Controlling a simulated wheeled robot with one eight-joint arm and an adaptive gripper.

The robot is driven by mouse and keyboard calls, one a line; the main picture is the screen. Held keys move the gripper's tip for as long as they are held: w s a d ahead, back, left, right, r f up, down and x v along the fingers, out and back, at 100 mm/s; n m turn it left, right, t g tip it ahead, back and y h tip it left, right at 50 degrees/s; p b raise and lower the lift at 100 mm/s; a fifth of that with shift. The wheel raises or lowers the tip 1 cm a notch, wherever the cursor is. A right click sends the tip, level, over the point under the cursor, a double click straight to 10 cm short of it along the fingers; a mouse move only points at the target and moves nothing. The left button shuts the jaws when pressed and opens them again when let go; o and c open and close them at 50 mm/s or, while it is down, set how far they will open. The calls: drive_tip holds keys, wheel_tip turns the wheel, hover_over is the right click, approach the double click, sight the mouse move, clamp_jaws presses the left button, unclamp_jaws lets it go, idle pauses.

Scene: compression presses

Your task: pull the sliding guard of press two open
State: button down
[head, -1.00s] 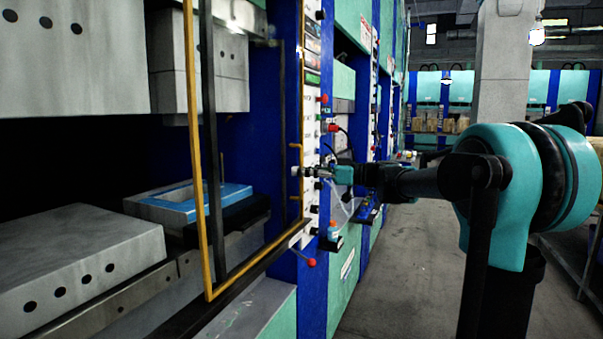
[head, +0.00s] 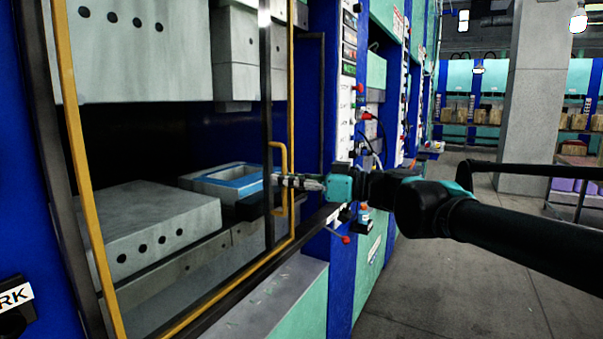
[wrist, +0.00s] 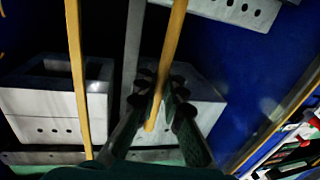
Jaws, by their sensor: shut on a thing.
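The sliding guard (head: 76,160) is a yellow-edged frame across the front of the nearest press; no press number is readable. Its yellow handle (head: 283,150) is on the right edge of the guard. My gripper (head: 279,181) reaches in from the right and is shut on the handle's lower part. In the wrist view my gripper (wrist: 157,100) has its fingers on both sides of the yellow handle bar (wrist: 172,45). A second yellow bar (wrist: 76,70) of the guard stands to the left. The exact finger contact is dark in the wrist view.
Behind the guard are a grey lower block (head: 150,235) and a blue-topped mould (head: 235,180). A control panel (head: 346,110) with buttons stands right of the opening. A red-knobbed lever (head: 346,239) sticks out below. The floor (head: 440,260) on the right is clear.

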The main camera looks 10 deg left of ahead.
sight(255, 184)
drive_tip(key=shift+s+a, duration=0.3)
drive_tip(key=shift+s, duration=0.5)
drive_tip(key=shift+s+a, duration=0.25)
drive_tip(key=shift+s, duration=0.5)
drive_tip(key=shift+s+a, duration=0.3)
drive_tip(key=shift+s, duration=0.5)
drive_tip(key=c, duration=1.9)
unclamp_jaws()
drive_tip(key=shift+d, duration=0.1)
drive_tip(key=s+d, duration=0.1)
drive_tip(key=d, duration=1)
drive_tip(key=shift+s+d, duration=0.35)
